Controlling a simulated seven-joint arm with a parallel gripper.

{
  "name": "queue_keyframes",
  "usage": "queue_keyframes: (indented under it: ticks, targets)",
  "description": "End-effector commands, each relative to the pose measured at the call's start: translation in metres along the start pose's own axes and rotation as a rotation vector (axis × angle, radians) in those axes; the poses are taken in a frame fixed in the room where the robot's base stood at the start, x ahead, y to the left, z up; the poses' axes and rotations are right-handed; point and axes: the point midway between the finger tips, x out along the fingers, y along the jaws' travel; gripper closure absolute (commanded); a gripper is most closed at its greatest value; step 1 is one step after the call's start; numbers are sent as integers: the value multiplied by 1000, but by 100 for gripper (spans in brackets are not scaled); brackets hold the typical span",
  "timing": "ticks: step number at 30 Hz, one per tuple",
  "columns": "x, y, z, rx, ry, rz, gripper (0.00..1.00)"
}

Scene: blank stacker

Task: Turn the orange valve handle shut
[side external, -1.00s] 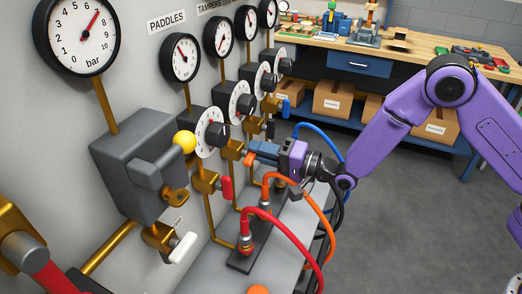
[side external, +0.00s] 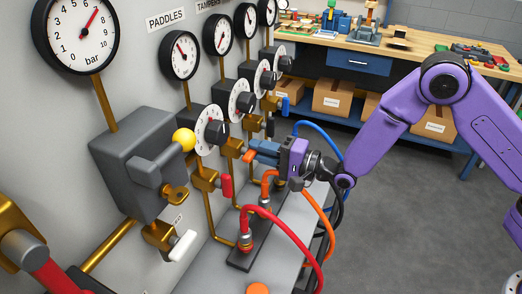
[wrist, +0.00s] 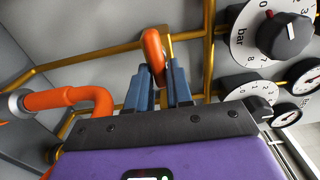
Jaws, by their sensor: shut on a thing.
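The orange valve handle (side external: 249,157) sits on a brass valve on the wall panel in the side view. In the wrist view the handle (wrist: 154,55) stands between my two blue fingers, its upper end showing beyond the tips. My gripper (side external: 257,152) reaches in from the right and is shut on the handle; it also shows in the wrist view (wrist: 165,82). The fingers hide part of the handle. The brass valve body (side external: 233,147) is just left of the fingertips in the side view.
A red valve handle (side external: 227,186) and a white one (side external: 183,246) sit nearer the camera. A blue handle (side external: 285,105) is farther along. Red (side external: 300,232), orange (side external: 329,226) and blue hoses loop below and beside my gripper. A yellow ball knob (side external: 184,139) juts from a grey box.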

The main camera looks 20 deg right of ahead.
Motion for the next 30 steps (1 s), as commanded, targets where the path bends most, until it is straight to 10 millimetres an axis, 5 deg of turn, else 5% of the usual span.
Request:
queue_keyframes:
  ticks: [1, 2, 3, 17, 30]
  targets:
    - [0, 1, 2, -1, -4, 2, 100]
    - [0, 1, 2, -1, -4, 2, 70]
    - [0, 1, 2, -1, -4, 2, 59]
    - [-10, 0, 0, -1, -1, 2, 59]
    - [-86, 1, 0, -2, -1, 5, 59]
